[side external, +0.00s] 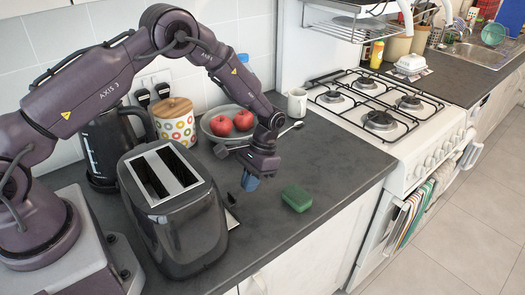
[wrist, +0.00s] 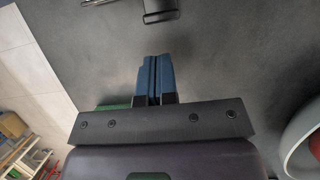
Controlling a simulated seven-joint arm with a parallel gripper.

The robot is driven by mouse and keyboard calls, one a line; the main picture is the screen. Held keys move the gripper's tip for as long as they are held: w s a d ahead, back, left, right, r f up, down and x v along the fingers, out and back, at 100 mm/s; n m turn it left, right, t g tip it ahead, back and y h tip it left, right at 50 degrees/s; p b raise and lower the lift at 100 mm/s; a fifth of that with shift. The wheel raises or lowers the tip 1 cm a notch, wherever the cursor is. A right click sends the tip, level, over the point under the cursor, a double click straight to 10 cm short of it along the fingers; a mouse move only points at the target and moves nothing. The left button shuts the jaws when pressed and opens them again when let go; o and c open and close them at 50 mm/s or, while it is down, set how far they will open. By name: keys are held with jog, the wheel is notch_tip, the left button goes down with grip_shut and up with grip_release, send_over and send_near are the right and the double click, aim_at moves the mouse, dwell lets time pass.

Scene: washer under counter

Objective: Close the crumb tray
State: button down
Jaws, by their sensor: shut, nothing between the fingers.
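The black toaster (side external: 175,225) with a pale top and two slots stands on the dark counter. A thin dark piece with a light edge, seemingly the crumb tray (side external: 233,217), sticks out low at its right side; how far is hard to tell. My gripper (side external: 250,184) is low over the counter to the right of the toaster, apart from that piece. In the wrist view its blue fingers (wrist: 156,78) are together and empty. A small dark bracket-like part (wrist: 160,8) shows at the top edge there; I cannot tell whether it belongs to the tray.
A green sponge (side external: 297,198) lies right of my gripper. Behind are a bowl (side external: 215,138) with red apples, a spoon, a white mug (side external: 297,102), a dotted canister (side external: 175,125) and a black kettle (side external: 108,150).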

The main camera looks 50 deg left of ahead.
jog(key=w+v, duration=0.1)
jog(key=v, duration=0.8)
jog(key=c, duration=1.7)
grip_release()
jog(key=shift+w+r, duration=0.1)
jog(key=shift+r, duration=0.25)
jog(key=o, duration=0.9)
jog(key=shift+s+d+f+y, duration=0.2)
jog(key=shift+d+y, duration=0.1)
jog(key=shift+d, duration=0.2)
jog(key=shift+s+d+f+y, duration=0.1)
jog(key=shift+s+d+y, duration=0.2)
jog(key=shift+d, duration=0.2)
jog(key=shift+o, duration=0.2)
jog(key=s+a+r+n, duration=0.1)
jog(key=a+n, duration=0.1)
jog(key=n, duration=1.3)
jog(key=s+a+r+n, duration=0.1)
jog(key=s+r+n, duration=0.1)
jog(key=n, duration=1.2)
jog(key=s+f+n, duration=0.1)
jog(key=f+n, duration=0.1)
jog(key=f, duration=0.2)
jog(key=s+f+n, duration=0.2)
jog(key=f, duration=0.2)
jog(key=s+f+n+h, duration=0.1)
jog(key=s+f+n, duration=0.1)
jog(key=f+n, duration=0.1)
jog(key=shift+d+f, duration=0.1)
jog(key=shift+f, duration=0.6)
